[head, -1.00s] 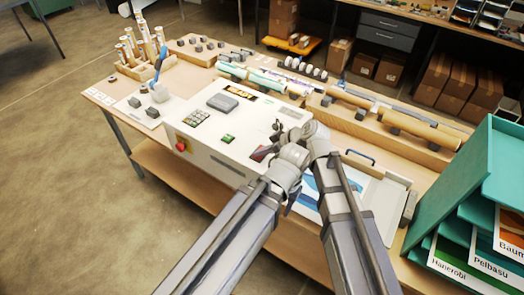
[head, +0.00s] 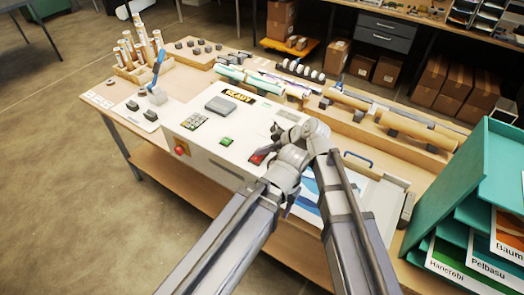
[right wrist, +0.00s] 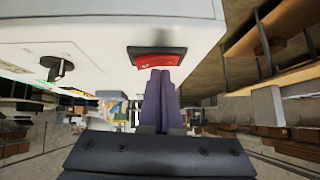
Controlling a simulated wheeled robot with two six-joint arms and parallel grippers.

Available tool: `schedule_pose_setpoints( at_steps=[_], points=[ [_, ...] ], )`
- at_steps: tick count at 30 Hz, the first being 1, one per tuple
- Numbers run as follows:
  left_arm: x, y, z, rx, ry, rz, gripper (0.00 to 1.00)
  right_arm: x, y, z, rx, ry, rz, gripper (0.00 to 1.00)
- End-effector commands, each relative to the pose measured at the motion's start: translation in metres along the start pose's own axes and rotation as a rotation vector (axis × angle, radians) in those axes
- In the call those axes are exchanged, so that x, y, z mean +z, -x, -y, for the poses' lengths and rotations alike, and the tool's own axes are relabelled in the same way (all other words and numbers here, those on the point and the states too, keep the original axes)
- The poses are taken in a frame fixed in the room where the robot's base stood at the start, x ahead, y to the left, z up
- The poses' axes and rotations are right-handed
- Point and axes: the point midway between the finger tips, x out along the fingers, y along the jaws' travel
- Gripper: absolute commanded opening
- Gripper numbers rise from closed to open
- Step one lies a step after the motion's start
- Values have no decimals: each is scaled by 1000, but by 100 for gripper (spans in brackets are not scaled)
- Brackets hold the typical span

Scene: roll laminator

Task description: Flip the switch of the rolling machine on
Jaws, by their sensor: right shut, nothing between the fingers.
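The rolling machine (head: 215,148) is a white box on the table, with its display (head: 238,95) lit yellow and reading READY. Its red switch (head: 257,159) sits in a dark frame at the front right of the panel, and shows lit red in the right wrist view (right wrist: 157,60). My right gripper (right wrist: 161,74) is shut and empty, its fingertips at the lower edge of the switch; I cannot tell if they touch. In the head view my right wrist hides most of the gripper.
A red round button (head: 180,150), a keypad (head: 194,121) and a green button (head: 226,141) are on the panel. A dark knob (right wrist: 57,68) is near the switch. Rolls (head: 415,128) lie behind, and a teal rack (head: 480,180) stands at the right.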

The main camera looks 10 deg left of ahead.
Motion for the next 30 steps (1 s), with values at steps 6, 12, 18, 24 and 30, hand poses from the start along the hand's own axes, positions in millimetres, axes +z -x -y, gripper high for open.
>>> schedule_pose_setpoints(
  at_steps=[6,12,18,24,30],
  points=[
    [1,14,1,0,-1,0,50,-2,18,0,1,-2,-1,0],
    [2,36,4,0,-3,1,50,-3,48,1,1,-2,0,0],
    [4,54,5,0,-5,2,50,-2,74,1,1,-1,0,0],
    [4,54,5,0,-5,3,50,0,78,0,-1,0,0,0],
    [4,54,5,0,-5,2,50,0,77,0,-1,0,0,0]
  ],
)
